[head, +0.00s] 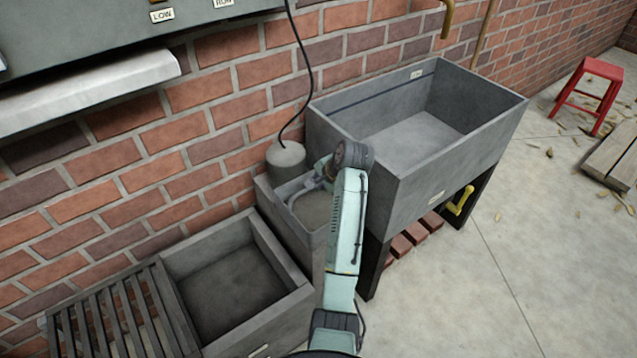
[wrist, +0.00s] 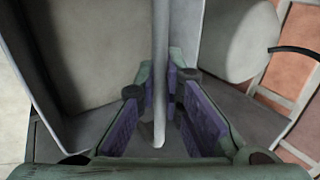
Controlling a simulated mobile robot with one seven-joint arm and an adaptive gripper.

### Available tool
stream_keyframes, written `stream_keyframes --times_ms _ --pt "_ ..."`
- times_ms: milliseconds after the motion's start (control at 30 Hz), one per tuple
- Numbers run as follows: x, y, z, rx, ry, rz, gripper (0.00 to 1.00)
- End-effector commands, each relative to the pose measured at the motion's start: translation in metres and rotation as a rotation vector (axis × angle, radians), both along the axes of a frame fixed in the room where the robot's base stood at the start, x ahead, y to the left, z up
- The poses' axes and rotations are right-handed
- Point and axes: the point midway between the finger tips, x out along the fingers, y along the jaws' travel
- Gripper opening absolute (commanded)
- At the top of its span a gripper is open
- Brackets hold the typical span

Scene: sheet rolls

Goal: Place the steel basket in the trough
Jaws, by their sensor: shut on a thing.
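The trough (head: 480,143) is a large grey basin on dark legs against the brick wall; its visible floor is bare. The steel basket (head: 312,210) appears as a small grey open form left of the trough, partly hidden by my arm. My gripper (head: 322,172) is at its upper edge, mostly hidden by my wrist. In the wrist view the purple pads of my gripper (wrist: 158,120) stand either side of a pale upright bar, which appears to be part of the steel basket (wrist: 160,70). Whether the basket touches what is under it cannot be told.
A grey cylinder (head: 287,160) with a black cord stands behind the basket. A lower grey bin (head: 283,318) and a slatted rack (head: 120,318) are at front left. A yellow handle (head: 460,200) shows under the trough. A red stool (head: 592,90) stands far right.

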Motion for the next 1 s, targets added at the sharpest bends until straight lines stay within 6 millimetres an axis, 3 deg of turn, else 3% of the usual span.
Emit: stream_keyframes --times_ms 133,167,433,767,1000 --pt "0.0 0.0 -0.002 0.0 -0.002 0.0 0.0" --pt "0.0 0.0 -0.003 0.0 0.0 0.0 0.1" --pt "0.0 0.0 -0.002 0.0 0.0 0.0 0.28" --pt "0.0 0.0 0.0 0.001 -0.001 0.0 0.29" --pt "-0.013 -0.011 0.027 0.0 -0.006 -0.002 0.29"
